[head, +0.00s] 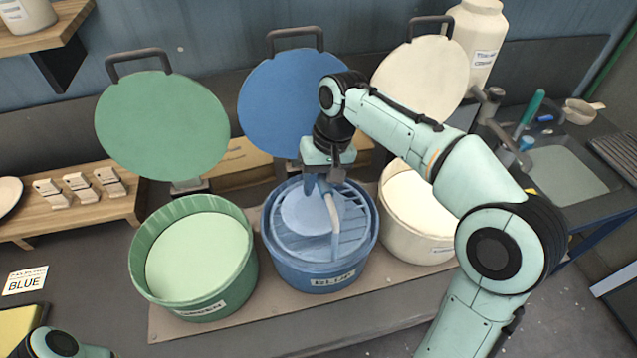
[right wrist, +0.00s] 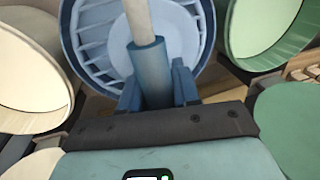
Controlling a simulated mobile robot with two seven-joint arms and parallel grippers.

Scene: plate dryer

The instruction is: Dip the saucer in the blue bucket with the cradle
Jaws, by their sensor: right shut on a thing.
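The blue bucket (head: 318,272) stands in the middle of the row, with a label on its front. The slatted cradle (head: 350,228) is inside it, below the rim, tinted blue. A pale disc that looks like the saucer (head: 303,212) lies flat on the cradle and shows bluish; it also appears behind the handle in the right wrist view (right wrist: 190,42). My right gripper (head: 325,178) is above the bucket, shut on the cradle's upright handle (right wrist: 148,68). Whether the cradle touches the bucket's bottom is hidden.
A green bucket (head: 190,303) stands left and a cream bucket (head: 412,235) right, both close by. Round green (head: 160,125), blue (head: 275,105) and cream (head: 425,72) lids stand open behind. A wooden rack (head: 90,208) is at left, a sink (head: 570,175) at right.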

